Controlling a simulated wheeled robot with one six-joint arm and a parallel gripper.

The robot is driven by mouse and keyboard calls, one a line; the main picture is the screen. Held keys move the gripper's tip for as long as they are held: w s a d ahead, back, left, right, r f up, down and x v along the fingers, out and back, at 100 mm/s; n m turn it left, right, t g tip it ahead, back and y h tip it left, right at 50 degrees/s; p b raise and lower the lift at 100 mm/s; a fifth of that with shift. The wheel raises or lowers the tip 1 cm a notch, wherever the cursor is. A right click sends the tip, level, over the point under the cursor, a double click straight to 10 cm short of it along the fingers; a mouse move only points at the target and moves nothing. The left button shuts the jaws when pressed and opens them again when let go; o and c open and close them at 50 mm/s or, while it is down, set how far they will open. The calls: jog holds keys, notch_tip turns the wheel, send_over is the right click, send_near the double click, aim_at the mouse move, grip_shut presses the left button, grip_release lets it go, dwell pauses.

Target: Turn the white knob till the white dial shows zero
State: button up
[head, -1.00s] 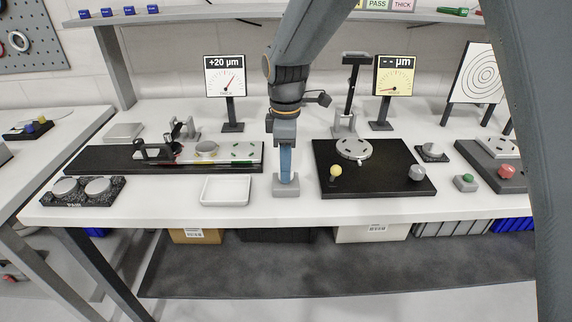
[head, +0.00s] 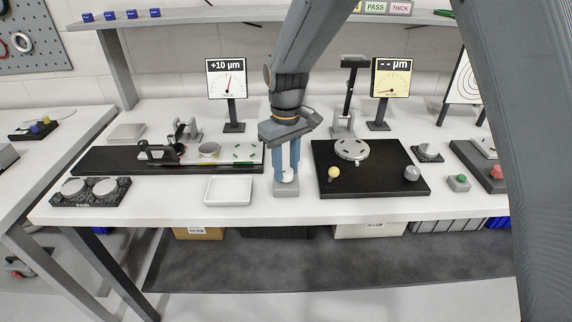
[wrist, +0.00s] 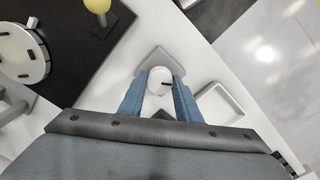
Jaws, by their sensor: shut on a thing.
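The white knob (head: 287,176) sits on a small grey base (head: 286,190) near the front edge of the bench. It also shows in the wrist view (wrist: 158,82), with a short dark mark on its top. My gripper (head: 287,172) points straight down, its two blue fingers shut on opposite sides of the knob; the wrist view shows the fingers (wrist: 159,92) on both sides. The white dial (head: 227,79) stands on a post at the back left. It reads +10 µm, and its red needle points nearly straight up, slightly right.
A cream dial (head: 390,78) at the back right shows dashes. A white tray (head: 229,203) lies left of the knob. A black plate (head: 408,184) with a yellow knob (head: 334,172) and a grey knob (head: 411,173) is on the right. A long black rail (head: 110,160) is at the left.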

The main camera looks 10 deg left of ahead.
aim_at(286, 170)
jog(key=m+p, duration=0.1)
jog(key=m, duration=0.5)
jog(key=shift+r+p, duration=0.1)
jog(key=shift+p, duration=0.25)
jog(key=m+p, duration=0.1)
jog(key=m, duration=0.5)
jog(key=shift+w+m, duration=0.1)
jog(key=shift+m, duration=0.2)
jog(key=o, duration=1.1)
jog(key=shift+c, duration=0.2)
notch_tip(286, 170, up, 8)
jog(key=shift+f+b, duration=0.15)
jog(key=shift+b, duration=0.9)
